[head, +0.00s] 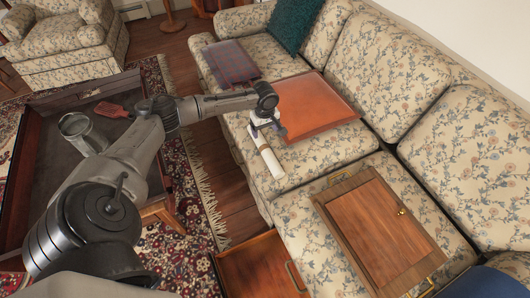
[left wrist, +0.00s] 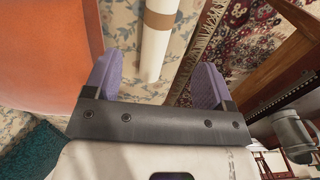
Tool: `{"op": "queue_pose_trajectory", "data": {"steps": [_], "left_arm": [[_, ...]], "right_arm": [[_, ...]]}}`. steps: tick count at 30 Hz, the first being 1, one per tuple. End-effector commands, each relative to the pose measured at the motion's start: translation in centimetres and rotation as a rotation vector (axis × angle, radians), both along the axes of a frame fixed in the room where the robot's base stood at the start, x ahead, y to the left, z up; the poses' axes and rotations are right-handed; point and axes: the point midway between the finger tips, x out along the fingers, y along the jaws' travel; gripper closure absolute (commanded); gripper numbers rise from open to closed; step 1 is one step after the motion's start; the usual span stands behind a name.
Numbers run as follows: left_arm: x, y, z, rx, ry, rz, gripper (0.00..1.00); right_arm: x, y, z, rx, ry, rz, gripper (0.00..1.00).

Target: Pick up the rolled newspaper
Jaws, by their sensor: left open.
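The rolled newspaper (head: 267,158) is a white roll with a tan band, lying on the floral sofa seat (head: 325,150) near its front edge. It also shows in the left wrist view (left wrist: 154,50), running between the two purple fingers. My left gripper (head: 267,127) is at the roll's far end, above the seat, and is open. In the left wrist view my left gripper (left wrist: 155,85) has a finger on each side of the roll, with a gap on both sides. I cannot tell how far above the roll the fingers are. My right gripper is not in view.
An orange-brown leather cushion or folder (head: 318,105) lies right beside the roll. A plaid folded item (head: 232,60) and a teal pillow (head: 296,22) are farther back. A wooden panel box (head: 380,225) lies nearer. A dark tray table (head: 30,150) with a metal mug (head: 82,132) stands left.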

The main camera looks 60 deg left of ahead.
Motion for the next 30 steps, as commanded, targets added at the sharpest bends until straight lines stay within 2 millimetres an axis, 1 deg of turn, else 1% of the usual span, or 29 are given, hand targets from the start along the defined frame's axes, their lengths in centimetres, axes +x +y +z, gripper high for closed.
{"op": "queue_pose_trajectory", "data": {"steps": [5,12,15,22,30], "left_arm": [[0.0,0.0,-2.6,-0.001,0.000,0.001,0.23],[0.0,-0.1,-6.8,0.000,0.001,0.000,0.23],[0.0,-0.1,-7.7,-0.001,-0.001,-0.001,0.23],[0.0,-0.1,-8.6,0.000,-0.001,-0.002,0.23],[-0.1,-0.2,-11.6,0.000,0.000,-0.002,0.23]], "right_arm": [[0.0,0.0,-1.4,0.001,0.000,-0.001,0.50],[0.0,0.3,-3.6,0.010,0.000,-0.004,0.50],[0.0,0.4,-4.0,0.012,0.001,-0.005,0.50],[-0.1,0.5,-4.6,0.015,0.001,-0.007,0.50],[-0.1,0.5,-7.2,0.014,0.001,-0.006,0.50]]}}
